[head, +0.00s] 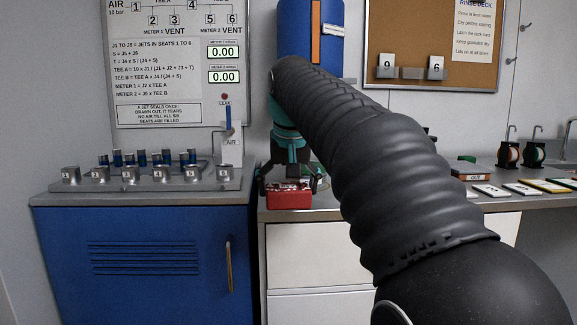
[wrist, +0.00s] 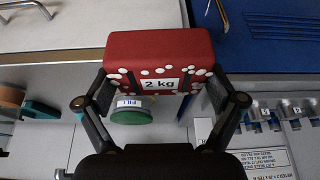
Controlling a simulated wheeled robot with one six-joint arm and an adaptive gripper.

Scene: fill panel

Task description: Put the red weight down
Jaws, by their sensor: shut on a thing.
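The red weight (head: 289,198) is a block with white dots and a "2 kg" label, at the front left of the grey counter (head: 390,208) in the head view. In the wrist view the weight (wrist: 160,50) fills the upper middle. My gripper (head: 290,182) is above it, with a finger at each side. In the wrist view my gripper (wrist: 160,88) is shut on the weight's near part. I cannot tell whether the weight's underside touches the counter; that side is hidden.
A blue cabinet (head: 150,265) with numbered metal seats stands to the left, across a narrow gap. A green round piece (wrist: 130,117) by a "FILL" label is just behind the weight. Cards (head: 490,190) and reels (head: 509,154) lie farther right on the counter.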

